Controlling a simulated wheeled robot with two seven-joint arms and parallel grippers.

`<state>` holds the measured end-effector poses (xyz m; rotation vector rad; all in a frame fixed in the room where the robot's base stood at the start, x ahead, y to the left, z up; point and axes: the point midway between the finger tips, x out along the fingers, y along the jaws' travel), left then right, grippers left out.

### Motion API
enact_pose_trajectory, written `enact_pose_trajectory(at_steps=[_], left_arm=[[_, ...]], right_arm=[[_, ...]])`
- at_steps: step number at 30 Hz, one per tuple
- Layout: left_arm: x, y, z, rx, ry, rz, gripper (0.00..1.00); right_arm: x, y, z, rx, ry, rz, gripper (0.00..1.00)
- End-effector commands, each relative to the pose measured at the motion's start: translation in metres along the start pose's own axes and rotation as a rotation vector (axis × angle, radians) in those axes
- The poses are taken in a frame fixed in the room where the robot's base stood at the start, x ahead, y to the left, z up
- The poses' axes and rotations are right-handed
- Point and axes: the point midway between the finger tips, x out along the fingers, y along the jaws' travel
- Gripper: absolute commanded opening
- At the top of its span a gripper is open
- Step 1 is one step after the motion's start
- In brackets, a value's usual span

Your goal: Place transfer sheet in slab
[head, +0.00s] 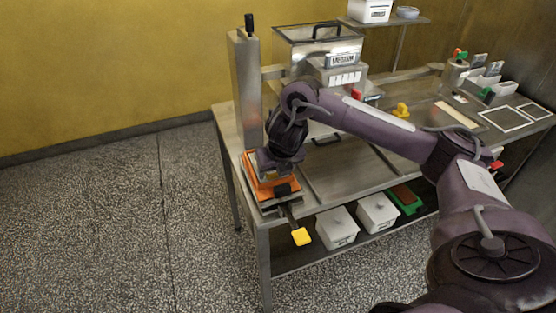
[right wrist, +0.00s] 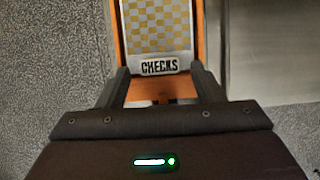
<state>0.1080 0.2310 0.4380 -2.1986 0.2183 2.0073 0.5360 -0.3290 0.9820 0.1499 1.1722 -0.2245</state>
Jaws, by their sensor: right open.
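A sheet with a yellow-and-white check pattern and a "CHECKS" label, seemingly the transfer sheet (right wrist: 157,28), lies in an orange holder (right wrist: 118,38) in the right wrist view. The orange holder also shows in the head view (head: 252,181), at the left front corner of the steel table. My right gripper (right wrist: 162,82) is open, its fingers either side of the labelled end. In the head view my right gripper (head: 275,168) is over the holder and hides most of it, sheet included. I cannot tell which thing is the slab. My left gripper is not in view.
A metal post (head: 246,85) stands behind the holder. A yellow-ended handle (head: 301,236) juts past the table's front edge. A steel machine (head: 318,48) stands at the back. Two white-edged frames (head: 505,119) lie at the right. White tubs (head: 337,229) sit on the lower shelf.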

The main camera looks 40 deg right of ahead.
Motion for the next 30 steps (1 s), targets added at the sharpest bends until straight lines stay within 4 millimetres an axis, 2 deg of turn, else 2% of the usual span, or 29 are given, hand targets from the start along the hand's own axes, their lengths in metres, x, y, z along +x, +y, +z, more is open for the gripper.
enact_pose_trajectory(at_steps=[1,9,15,20,30], left_arm=[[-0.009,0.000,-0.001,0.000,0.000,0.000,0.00],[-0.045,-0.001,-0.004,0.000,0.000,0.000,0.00],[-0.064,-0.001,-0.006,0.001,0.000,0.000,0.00],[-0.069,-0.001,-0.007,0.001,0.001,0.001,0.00],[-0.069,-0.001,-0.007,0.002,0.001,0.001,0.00]], right_arm=[[-0.012,0.000,0.003,-0.002,-0.003,0.000,0.61],[-0.072,-0.001,0.005,-0.002,-0.006,-0.001,0.61],[-0.103,0.000,0.003,-0.002,-0.003,0.000,0.61],[-0.113,0.000,0.001,-0.002,-0.001,0.000,0.61],[-0.113,0.000,0.000,0.000,0.000,0.000,0.61]])
